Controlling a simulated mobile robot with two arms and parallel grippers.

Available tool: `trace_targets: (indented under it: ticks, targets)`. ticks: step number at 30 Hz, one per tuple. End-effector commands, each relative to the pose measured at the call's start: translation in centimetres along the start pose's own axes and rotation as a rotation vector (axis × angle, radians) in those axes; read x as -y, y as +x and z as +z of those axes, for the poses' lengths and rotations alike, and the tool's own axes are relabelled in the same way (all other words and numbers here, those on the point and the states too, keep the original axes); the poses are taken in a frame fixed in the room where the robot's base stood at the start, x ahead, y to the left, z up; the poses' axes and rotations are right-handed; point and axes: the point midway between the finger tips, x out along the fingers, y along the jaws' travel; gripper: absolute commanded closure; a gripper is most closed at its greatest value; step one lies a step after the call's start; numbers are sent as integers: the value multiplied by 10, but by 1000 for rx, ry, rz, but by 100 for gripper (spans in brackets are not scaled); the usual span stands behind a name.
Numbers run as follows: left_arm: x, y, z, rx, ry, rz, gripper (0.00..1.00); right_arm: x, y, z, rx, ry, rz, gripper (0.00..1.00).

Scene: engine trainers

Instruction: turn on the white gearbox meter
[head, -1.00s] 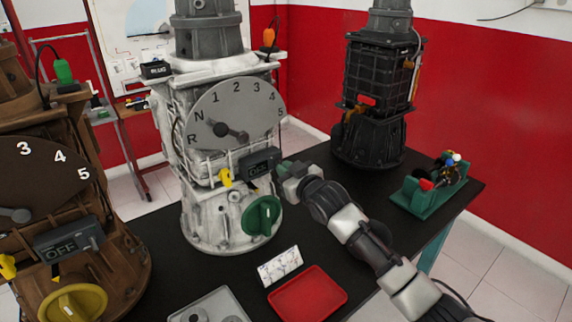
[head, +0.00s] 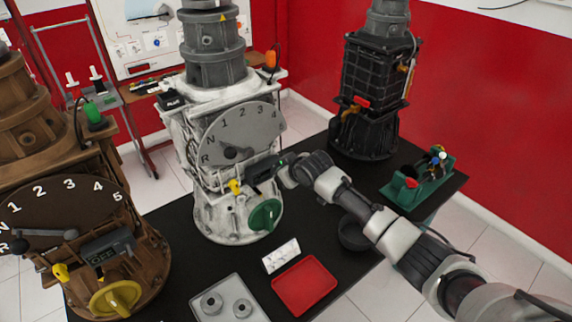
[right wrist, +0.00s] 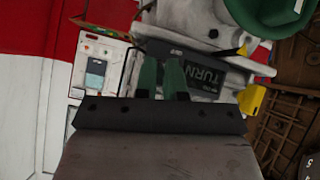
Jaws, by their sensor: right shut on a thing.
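The white gearbox (head: 225,205) stands in the middle of the dark table in the head view. Its meter (head: 260,172) is a dark box under the dial, and I cannot read its display there. In the right wrist view the meter (right wrist: 205,72) shows the word "TURN". My right gripper (head: 284,165) is at the meter's right end. In the right wrist view its green fingers (right wrist: 161,72) are close together against the meter and hide the part between them. My left gripper is not in view.
A brown gearbox (head: 75,240) stands at the left and a black gearbox (head: 375,95) at the back right. A green knob (head: 265,214), a white card (head: 281,256), a red tray (head: 305,286) and a grey tray (head: 230,298) are near the front. A green holder (head: 420,183) sits at the right.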

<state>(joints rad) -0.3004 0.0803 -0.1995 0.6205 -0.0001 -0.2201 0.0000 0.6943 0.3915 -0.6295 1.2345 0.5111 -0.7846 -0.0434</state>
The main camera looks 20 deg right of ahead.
Motion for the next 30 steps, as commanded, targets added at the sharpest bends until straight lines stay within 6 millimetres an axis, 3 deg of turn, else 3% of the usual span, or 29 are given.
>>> trace_targets:
  ticks: [16,17,21,30]
  targets:
    - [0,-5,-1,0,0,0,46,0,0,-1,29,-1,-5,100]
    - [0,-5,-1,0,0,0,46,0,0,-1,29,-1,-5,89]
    - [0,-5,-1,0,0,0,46,0,0,-1,28,-1,-5,68]
    - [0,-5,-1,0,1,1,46,0,-1,-1,28,-2,-5,65]
